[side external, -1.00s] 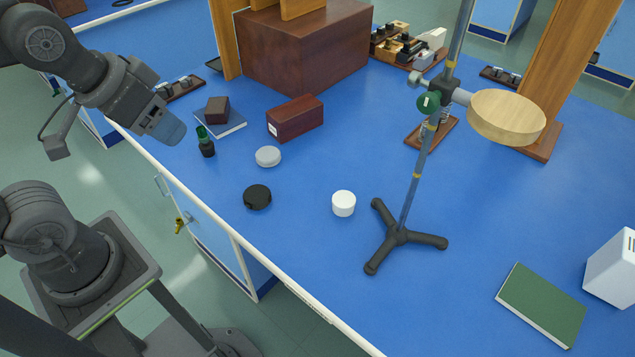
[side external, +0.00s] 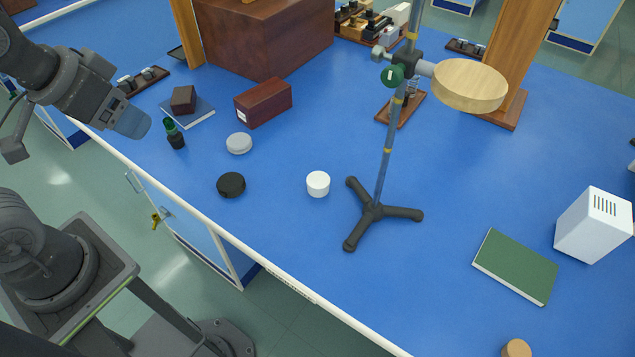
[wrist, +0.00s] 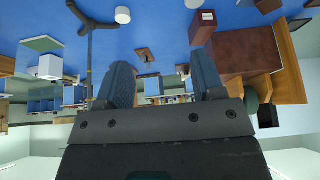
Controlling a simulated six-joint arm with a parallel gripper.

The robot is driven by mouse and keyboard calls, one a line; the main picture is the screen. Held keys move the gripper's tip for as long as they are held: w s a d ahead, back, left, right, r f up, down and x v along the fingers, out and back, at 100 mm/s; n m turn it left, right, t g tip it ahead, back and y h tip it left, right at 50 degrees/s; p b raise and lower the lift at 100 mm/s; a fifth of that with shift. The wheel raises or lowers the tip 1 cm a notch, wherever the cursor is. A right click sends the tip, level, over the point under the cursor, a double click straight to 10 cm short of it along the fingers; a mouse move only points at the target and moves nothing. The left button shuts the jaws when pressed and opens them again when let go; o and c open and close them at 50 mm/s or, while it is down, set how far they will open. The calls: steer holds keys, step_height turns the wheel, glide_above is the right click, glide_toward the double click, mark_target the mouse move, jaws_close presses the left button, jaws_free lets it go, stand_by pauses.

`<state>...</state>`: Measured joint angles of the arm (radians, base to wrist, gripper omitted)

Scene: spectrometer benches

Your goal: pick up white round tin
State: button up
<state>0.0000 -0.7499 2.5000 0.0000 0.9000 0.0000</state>
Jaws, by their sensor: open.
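The white round tin (side external: 318,184) stands on the blue bench top, left of the black tripod foot of the stand. It also shows at the top of the wrist view (wrist: 122,14). My gripper (side external: 134,123) is raised near the left edge of the bench, well apart from the tin. In the wrist view its two fingers (wrist: 163,75) are spread, with nothing held between them.
A grey round tin (side external: 239,143) and a black round tin (side external: 231,185) lie left of the white one. A dark bottle (side external: 174,134) stands nearer my gripper. The tripod stand (side external: 385,150) carries a wooden disc (side external: 470,85). A green book (side external: 515,266) lies right.

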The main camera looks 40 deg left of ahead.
steer(key=o, duration=0.4)
steer(key=shift+c, duration=0.2)
steer(key=m+g, duration=0.6)
steer(key=m, duration=1.2)
glide_above(318, 179)
step_height(318, 179, down, 15)
steer(key=f, duration=0.8)
steer(key=shift+w+a, duration=0.15)
steer(key=shift+w, duration=0.05)
steer(key=shift+s+f, duration=0.15)
steer(key=shift+f, duration=1.35)
steer(key=shift+s+f, duration=0.1)
steer(key=shift+f, duration=1.4)
